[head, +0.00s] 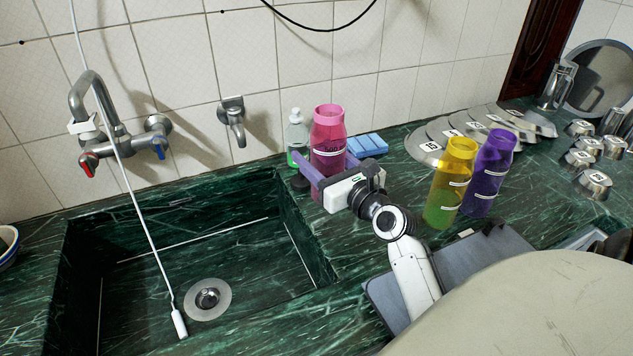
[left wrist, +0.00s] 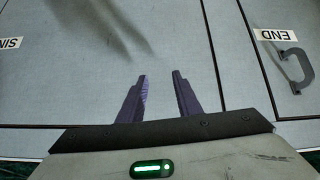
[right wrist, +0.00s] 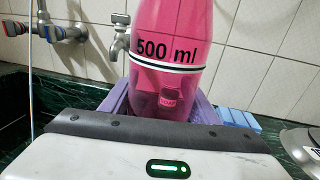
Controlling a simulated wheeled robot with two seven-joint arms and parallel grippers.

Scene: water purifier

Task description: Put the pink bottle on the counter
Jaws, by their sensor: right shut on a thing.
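The pink bottle (head: 328,126) is upright at the back of the green marble counter (head: 395,150), by the sink's right rim. My right gripper (head: 328,164) is shut on its lower half, one purple finger on each side. The right wrist view shows the pink bottle (right wrist: 172,25) close up, marked 500 ml, between the fingers. The gripper hides its base, so I cannot tell if it touches the counter. My left gripper (left wrist: 160,78) is open and empty, facing a grey cabinet front (left wrist: 170,35) in the left wrist view.
A soap dispenser (head: 297,134) and blue sponges (head: 367,145) stand close to the pink bottle. A yellow bottle (head: 450,185) and a purple bottle (head: 490,172) stand to the right. The sink (head: 130,285) lies left, under a tap (head: 105,115). Metal lids (head: 445,130) lie behind.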

